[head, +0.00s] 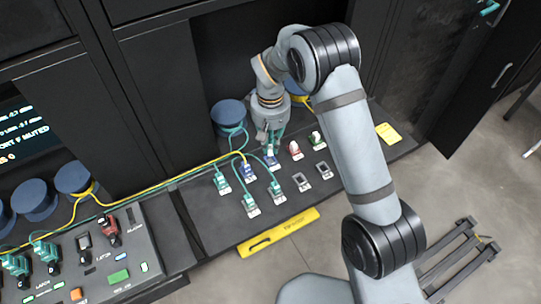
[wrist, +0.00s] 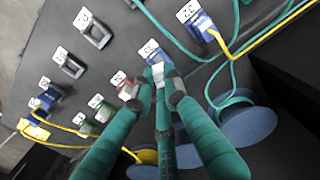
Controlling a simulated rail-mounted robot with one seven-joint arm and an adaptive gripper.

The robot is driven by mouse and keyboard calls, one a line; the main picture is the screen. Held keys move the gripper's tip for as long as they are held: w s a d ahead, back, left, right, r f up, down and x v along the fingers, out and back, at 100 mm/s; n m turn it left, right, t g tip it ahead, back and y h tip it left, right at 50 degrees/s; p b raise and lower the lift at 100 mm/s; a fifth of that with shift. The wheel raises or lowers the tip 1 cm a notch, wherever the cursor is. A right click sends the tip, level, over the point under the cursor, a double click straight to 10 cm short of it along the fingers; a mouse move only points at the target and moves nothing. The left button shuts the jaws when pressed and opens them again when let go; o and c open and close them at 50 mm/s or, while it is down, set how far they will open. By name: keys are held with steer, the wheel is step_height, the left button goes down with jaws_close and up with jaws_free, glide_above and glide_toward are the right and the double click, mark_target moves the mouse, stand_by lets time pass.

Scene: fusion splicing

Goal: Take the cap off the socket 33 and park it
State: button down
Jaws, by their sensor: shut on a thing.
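The socket 33 (wrist: 154,58) has a white number label and a bluish body, mostly covered by my fingers in the wrist view. In the head view, a blue socket with a pale label (head: 271,161) sits directly under my gripper (head: 270,141). In the wrist view my gripper (wrist: 160,90) has its teal fingers with grey tips closed in around a small pale cap (wrist: 159,73) at this socket. The fingertips hide much of the cap. I cannot tell whether it is still seated.
Neighbouring sockets stand close by: a red one (head: 295,150), a green one (head: 317,139), and empty grey ones (head: 301,181). Blue and teal plugs with yellow (head: 150,177) and teal cables crowd the left. Blue spools (head: 228,113) stand behind. A yellow tool (head: 277,233) lies at the front edge.

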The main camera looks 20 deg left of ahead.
steer(key=shift+r+p, duration=0.5)
steer(key=shift+r, duration=0.4)
